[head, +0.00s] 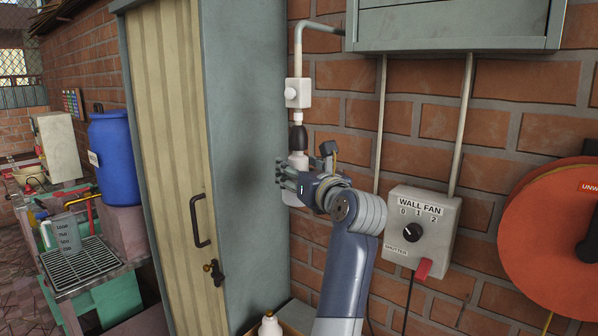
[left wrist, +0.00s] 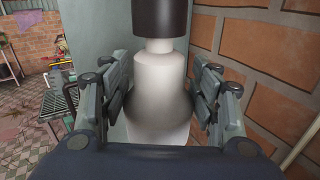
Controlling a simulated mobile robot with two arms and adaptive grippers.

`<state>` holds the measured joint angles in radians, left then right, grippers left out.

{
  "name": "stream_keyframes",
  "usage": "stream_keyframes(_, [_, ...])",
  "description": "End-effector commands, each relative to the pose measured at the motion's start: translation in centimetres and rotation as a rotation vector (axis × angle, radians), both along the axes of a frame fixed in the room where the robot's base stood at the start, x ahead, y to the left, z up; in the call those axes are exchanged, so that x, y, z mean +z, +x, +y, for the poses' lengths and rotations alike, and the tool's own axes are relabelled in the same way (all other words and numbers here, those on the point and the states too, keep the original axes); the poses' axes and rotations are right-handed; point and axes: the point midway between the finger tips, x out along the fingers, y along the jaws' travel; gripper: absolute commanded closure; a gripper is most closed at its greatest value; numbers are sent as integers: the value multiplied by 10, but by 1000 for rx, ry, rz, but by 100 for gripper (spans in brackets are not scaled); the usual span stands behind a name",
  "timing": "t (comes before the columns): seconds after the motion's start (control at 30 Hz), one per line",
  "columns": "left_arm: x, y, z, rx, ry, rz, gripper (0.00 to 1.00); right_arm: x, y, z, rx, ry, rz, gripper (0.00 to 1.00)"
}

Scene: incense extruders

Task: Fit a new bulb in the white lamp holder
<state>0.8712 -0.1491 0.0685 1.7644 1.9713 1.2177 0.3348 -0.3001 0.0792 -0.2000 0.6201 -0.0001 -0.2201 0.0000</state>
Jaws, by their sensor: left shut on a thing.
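The lamp holder is a small white wall box (head: 298,92) on a conduit, with a black socket (head: 298,138) hanging below it. The socket also shows at the top of the left wrist view (left wrist: 160,18). A white bulb (head: 298,160) stands upright, neck up, directly under the socket. In the left wrist view the bulb (left wrist: 160,95) lies between the finger pads and its neck meets the socket's lower rim; how far it is in, I cannot tell. My left gripper (head: 297,181) is shut around the bulb's wide part, hiding some of it. My right gripper is out of view.
A tall grey cabinet (head: 243,160) stands close left of my gripper. The brick wall is behind it. A wall fan switch box (head: 422,228) and orange reel (head: 555,240) are to the right. A white bulb-like item (head: 270,326) sits low in an open box.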

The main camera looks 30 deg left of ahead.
Motion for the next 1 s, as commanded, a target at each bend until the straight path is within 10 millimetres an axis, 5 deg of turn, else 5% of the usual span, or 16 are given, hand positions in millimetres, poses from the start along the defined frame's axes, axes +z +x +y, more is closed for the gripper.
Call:
stream_keyframes(0.67, [4,0,-1,135,5,-7,60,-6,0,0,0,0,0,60])
stream_keyframes(0.7, [4,0,-1,133,5,-7,34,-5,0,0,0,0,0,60])
stream_keyframes(0.77, [4,0,-1,133,4,-7,20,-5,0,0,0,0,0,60])
stream_keyframes(1.0, [2,0,0,133,2,-4,19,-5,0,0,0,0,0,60])
